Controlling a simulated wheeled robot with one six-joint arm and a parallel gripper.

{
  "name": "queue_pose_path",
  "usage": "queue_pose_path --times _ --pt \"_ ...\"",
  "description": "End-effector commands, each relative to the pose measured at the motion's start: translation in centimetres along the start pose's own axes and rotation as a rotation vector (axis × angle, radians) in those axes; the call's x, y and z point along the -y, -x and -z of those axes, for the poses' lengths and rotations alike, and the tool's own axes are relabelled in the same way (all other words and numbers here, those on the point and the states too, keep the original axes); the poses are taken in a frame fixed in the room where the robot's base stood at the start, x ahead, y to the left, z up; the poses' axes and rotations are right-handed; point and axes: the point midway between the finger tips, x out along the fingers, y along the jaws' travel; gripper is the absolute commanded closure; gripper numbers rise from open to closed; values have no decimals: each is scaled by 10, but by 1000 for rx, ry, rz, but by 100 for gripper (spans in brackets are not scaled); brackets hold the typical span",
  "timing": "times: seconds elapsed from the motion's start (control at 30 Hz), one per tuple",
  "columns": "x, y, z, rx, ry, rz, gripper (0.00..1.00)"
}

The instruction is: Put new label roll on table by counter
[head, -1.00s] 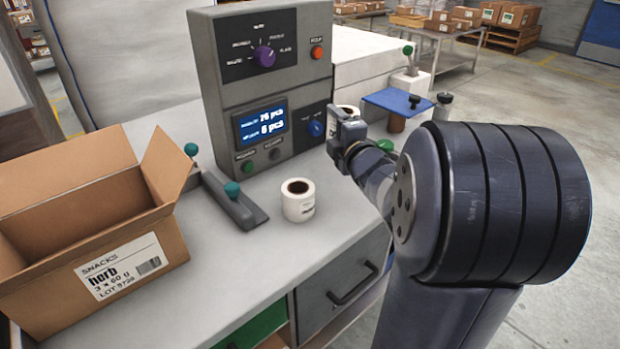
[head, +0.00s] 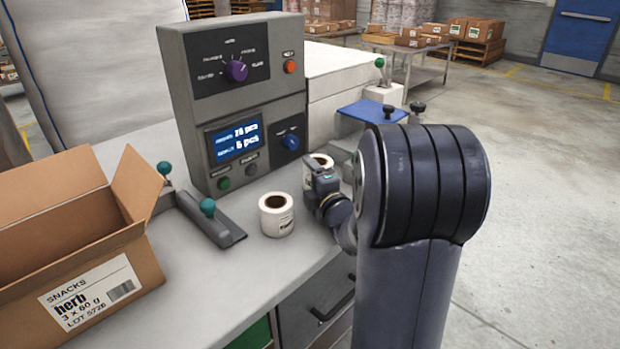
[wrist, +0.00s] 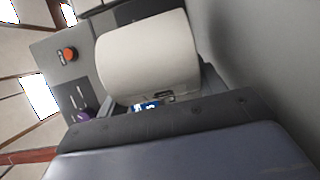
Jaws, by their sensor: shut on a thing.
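My gripper (head: 320,184) is shut on a white label roll (head: 321,160), which is partly hidden behind the jaws. The held roll fills the upper middle of the wrist view (wrist: 148,55). The grey counter (head: 228,75) with knobs and a lit display stands on the pale table (head: 250,263). My gripper is just right of the counter's front, low near the tabletop; I cannot tell if the held roll touches it. A second white roll (head: 276,214) with a brown core stands upright on the table, left of my gripper and in front of the counter.
An open snacks carton (head: 60,235) takes up the table's left. A grey bar with green knobs (head: 210,218) lies between carton and second roll. A blue-topped fixture (head: 371,111) stands behind my arm. Bare tabletop shows in front of the second roll.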

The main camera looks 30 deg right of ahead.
Motion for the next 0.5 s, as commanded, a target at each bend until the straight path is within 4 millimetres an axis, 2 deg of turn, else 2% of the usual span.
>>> queue_pose_path --times 0.5 --pt "10 0 0 0 2 -2 66"
